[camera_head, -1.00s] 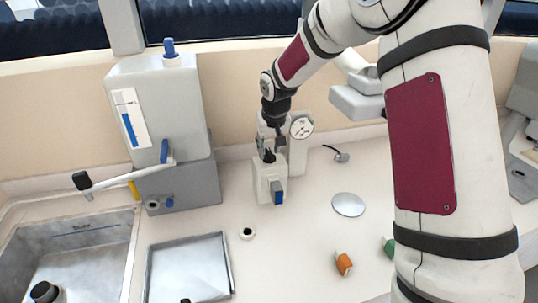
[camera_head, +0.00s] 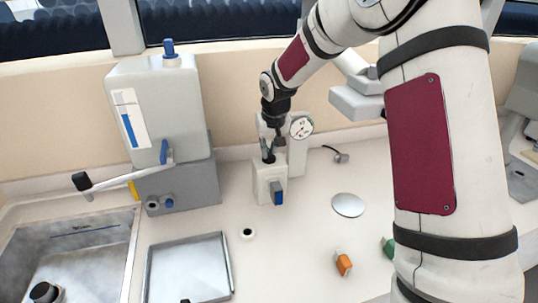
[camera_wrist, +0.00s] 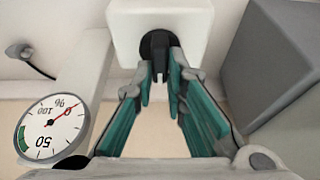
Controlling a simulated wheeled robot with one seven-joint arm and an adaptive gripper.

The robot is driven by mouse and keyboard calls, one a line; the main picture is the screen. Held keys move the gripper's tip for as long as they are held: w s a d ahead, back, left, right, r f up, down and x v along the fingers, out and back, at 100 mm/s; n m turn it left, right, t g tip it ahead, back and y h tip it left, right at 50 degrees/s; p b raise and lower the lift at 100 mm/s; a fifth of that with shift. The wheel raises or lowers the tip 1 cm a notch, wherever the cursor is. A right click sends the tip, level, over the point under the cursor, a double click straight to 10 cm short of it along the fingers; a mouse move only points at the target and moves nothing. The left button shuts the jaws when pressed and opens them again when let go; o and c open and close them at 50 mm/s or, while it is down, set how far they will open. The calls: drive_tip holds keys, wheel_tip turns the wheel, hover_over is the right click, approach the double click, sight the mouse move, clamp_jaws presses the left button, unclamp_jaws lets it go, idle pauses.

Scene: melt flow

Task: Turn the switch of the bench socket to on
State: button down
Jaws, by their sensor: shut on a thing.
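The bench socket (camera_head: 264,185) is a small white box on the bench. It has a blue part (camera_head: 278,196) on its front and a black switch knob (camera_wrist: 156,44) on one face. My gripper (camera_head: 268,153) reaches down to the top of the box. In the wrist view, the teal-padded fingertips of my gripper (camera_wrist: 160,74) are closed around the black knob from both sides. The knob is partly hidden by the fingers. I cannot read any on or off marking.
A gauge dial (camera_head: 301,127) stands close behind and right of the socket; it also fills the wrist view's lower left (camera_wrist: 52,130). A grey dispenser (camera_head: 160,110) stands left. A metal tray (camera_head: 188,268) lies in front left. A round disc (camera_head: 348,205) lies right.

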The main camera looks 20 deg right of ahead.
idle(0.4)
drive_tip(key=shift+m+h+b, duration=0.5)
drive_tip(key=shift+m+b, duration=0.65)
drive_tip(key=shift+m, duration=0.25)
drive_tip(key=shift+w+f+m+b, duration=0.1)
drive_tip(key=shift+m+b, duration=0.45)
drive_tip(key=shift+m, duration=0.05)
drive_tip(key=shift+m+g+h+b, duration=0.3)
drive_tip(key=shift+m+h, duration=0.2)
drive_tip(key=shift+m, duration=0.3)
